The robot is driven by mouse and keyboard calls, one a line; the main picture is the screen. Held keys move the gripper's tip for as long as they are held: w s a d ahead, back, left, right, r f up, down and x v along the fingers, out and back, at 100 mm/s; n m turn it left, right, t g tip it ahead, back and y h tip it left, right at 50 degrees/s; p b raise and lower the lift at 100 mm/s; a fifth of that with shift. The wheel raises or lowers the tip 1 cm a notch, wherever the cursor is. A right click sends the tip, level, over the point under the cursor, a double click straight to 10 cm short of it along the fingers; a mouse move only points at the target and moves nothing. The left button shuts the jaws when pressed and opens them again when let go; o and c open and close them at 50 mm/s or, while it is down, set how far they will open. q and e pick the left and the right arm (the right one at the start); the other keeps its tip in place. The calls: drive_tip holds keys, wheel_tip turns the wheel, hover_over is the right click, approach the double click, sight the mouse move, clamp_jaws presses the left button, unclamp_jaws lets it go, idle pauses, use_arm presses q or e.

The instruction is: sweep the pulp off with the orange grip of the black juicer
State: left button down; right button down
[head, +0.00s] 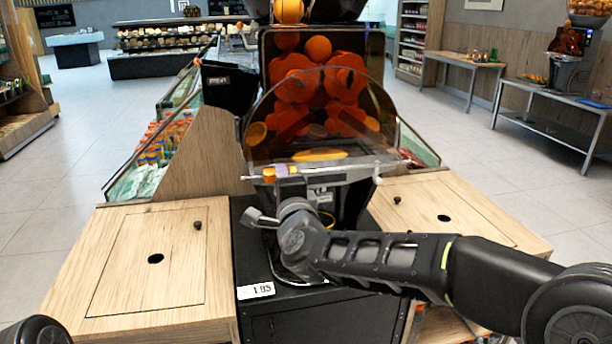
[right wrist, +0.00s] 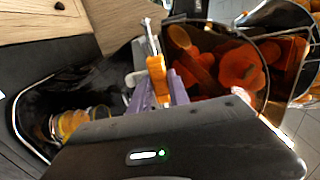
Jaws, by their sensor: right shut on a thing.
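The black juicer (head: 375,80) stands in the middle of the head view, with oranges and orange halves behind its clear curved cover (head: 290,120). Its small orange grip (head: 269,174) is at the left of a pale rod below the cover. In the right wrist view the orange grip (right wrist: 158,82) stands upright against purple finger pads. My right gripper (right wrist: 168,86) is shut on the orange grip. In the head view my wrist hides part of the juicer's lower front. Pulp cannot be made out clearly. My left gripper is out of view.
Wooden counter tops (head: 130,255) flank the juicer, with a second one (head: 445,205) at the right. A yellowish rounded thing (right wrist: 75,122) sits in a dark recess in the right wrist view. A price tag (head: 256,291) is on the black front. Open floor lies at both sides.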

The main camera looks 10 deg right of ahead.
drive_tip(key=c, duration=1.2)
unclamp_jaws()
drive_tip(key=shift+c, duration=0.2)
drive_tip(key=shift+s, duration=0.1)
drive_tip(key=s+b, duration=0.1)
drive_tip(key=s, duration=0.6)
drive_tip(key=shift+s+d, duration=0.3)
